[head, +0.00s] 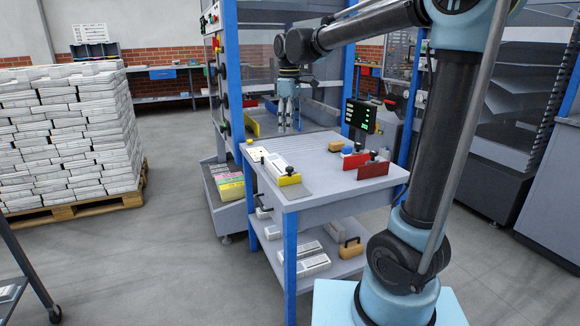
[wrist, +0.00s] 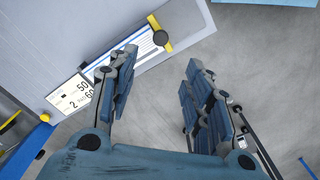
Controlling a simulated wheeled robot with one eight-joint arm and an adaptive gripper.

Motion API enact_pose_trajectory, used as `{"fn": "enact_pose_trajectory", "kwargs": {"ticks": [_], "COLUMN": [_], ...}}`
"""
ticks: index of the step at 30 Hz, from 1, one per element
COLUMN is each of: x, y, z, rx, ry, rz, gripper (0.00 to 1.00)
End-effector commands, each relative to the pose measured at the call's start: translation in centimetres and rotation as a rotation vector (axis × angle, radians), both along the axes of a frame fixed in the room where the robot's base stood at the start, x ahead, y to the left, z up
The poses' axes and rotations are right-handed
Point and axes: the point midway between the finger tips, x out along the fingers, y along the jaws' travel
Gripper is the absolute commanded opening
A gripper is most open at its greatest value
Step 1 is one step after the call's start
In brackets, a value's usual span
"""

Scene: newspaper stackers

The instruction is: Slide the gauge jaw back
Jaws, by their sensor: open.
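The gauge (head: 276,163) is a pale, long scale lying along the left side of the grey table top, with a yellow jaw (head: 290,180) at its near end. In the wrist view the gauge (wrist: 139,52) shows as a white ruled strip, partly covered by my left finger. The yellow jaw (wrist: 154,24) crosses it, with a black knob (wrist: 160,38) beside it. My gripper (head: 289,129) points down over the far left of the table, apart from the gauge. In the wrist view my gripper (wrist: 161,66) has its fingers wide apart and nothing between them.
A printed card (wrist: 70,97) lies beside the gauge. Red plates (head: 374,170) with knobs stand at the table's right. A brown block (head: 336,145) and a display (head: 361,115) are behind them. Blue frame posts (head: 232,70) rise near my gripper. Grey floor (wrist: 262,65) is open beyond the table edge.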

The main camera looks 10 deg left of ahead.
Motion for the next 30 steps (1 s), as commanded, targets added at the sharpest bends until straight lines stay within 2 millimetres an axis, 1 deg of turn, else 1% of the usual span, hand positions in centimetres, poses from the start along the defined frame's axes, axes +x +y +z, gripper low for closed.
{"fn": "enact_pose_trajectory", "kwargs": {"ticks": [6, 21, 27, 30], "x": [0.0, 0.0, 0.0, 0.0], "y": [0.0, 0.0, 0.0, -0.1], "z": [-3.7, -11.9, -14.3, -15.0], "rx": [0.0, 0.0, 0.0, 0.0], "ry": [0.0, 0.0, 0.0, 0.0], "rz": [-0.001, -0.001, -0.001, -0.002], "gripper": [0.46, 0.46, 0.46, 0.46]}}
